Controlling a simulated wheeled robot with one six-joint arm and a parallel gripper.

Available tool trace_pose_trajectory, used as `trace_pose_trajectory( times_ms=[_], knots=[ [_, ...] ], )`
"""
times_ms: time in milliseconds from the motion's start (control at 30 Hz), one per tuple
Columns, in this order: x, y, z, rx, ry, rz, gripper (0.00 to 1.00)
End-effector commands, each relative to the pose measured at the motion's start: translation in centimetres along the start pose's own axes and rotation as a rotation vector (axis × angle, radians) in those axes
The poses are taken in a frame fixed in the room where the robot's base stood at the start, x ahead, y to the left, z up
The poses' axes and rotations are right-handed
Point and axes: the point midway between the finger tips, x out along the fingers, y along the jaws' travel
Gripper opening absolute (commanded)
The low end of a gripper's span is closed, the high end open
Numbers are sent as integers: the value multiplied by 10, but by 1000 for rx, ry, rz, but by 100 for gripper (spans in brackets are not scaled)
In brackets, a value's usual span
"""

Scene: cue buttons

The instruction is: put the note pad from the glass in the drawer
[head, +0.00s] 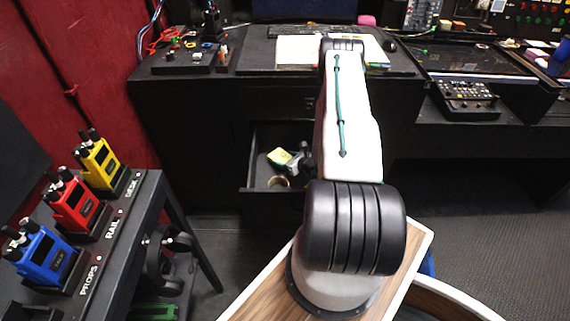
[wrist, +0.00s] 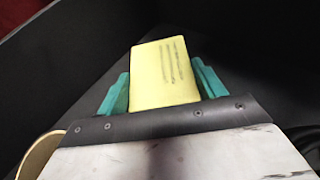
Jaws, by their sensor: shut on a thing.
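The yellow note pad (wrist: 165,75), with a few lines of dark writing, stands between the teal fingers of my gripper (wrist: 162,92) in the wrist view. My gripper is shut on it. In the head view the note pad (head: 279,156) shows small inside the open drawer (head: 246,172), with my gripper (head: 288,158) beside it. The drawer is pulled out of the dark desk, and my arm hides its right part. I cannot tell whether the pad touches the drawer floor. I cannot make out a glass.
A tan ring, perhaps a tape roll (head: 278,181), lies in the drawer close to my gripper; it also shows in the wrist view (wrist: 40,150). A rack with blue, red and yellow radios (head: 100,160) stands at the left. The desktop (head: 255,60) above holds papers and a keyboard.

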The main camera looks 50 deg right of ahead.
Motion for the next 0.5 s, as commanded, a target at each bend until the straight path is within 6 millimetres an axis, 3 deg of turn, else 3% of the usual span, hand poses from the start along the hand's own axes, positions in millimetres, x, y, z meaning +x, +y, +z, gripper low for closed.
trace_pose_trajectory(
  times_ms=[100, 467, 500],
  knots=[
    [7, 2, -16, -1, 0, 2, 45],
    [10, 3, -19, -2, 0, 4, 45],
    [10, 3, -19, -2, 0, 4, 74]
  ],
)
